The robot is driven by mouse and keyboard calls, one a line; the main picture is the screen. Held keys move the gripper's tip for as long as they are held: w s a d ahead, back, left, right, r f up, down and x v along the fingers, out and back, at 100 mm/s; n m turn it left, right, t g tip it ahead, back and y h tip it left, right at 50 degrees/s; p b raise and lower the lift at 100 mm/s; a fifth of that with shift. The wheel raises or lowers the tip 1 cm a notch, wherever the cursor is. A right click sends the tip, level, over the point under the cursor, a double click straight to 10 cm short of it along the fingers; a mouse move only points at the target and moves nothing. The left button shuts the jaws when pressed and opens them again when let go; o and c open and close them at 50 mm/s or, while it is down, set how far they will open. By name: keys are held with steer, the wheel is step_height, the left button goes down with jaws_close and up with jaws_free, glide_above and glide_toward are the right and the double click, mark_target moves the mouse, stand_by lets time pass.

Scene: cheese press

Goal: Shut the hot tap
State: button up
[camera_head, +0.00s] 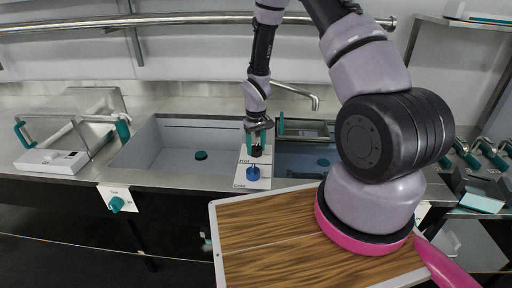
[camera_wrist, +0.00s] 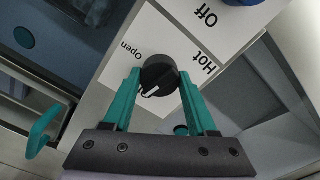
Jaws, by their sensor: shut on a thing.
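The hot tap (camera_wrist: 158,74) is a black round knob with a white pointer mark, on a white plate lettered "Hot", "Open" and "Off". Its pointer is turned away from "Off", toward the lower left in the wrist view. In the head view the hot tap (camera_head: 257,151) is partly hidden under my gripper (camera_head: 257,143), behind the blue knob. In the wrist view my gripper (camera_wrist: 159,80) has its two teal fingers on either side of the black knob and is shut on it. The blue cold tap (camera_head: 253,173) sits in front of it; part of it shows in the wrist view (camera_wrist: 243,2).
A sink basin (camera_head: 150,150) lies left of the taps and another basin (camera_head: 300,168) to the right. A curved spout (camera_head: 312,100) rises behind. A wood-topped board (camera_head: 250,235) stands in front. A white box (camera_head: 52,161) sits at the left on the counter.

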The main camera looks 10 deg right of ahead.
mark_target(256, 146)
steer(key=shift+n, duration=1.1)
steer(key=o, duration=1.4)
steer(key=shift+c, duration=0.2)
steer(key=shift+r, duration=0.1)
step_height(256, 146, up, 11)
steer(key=shift+f, duration=0.2)
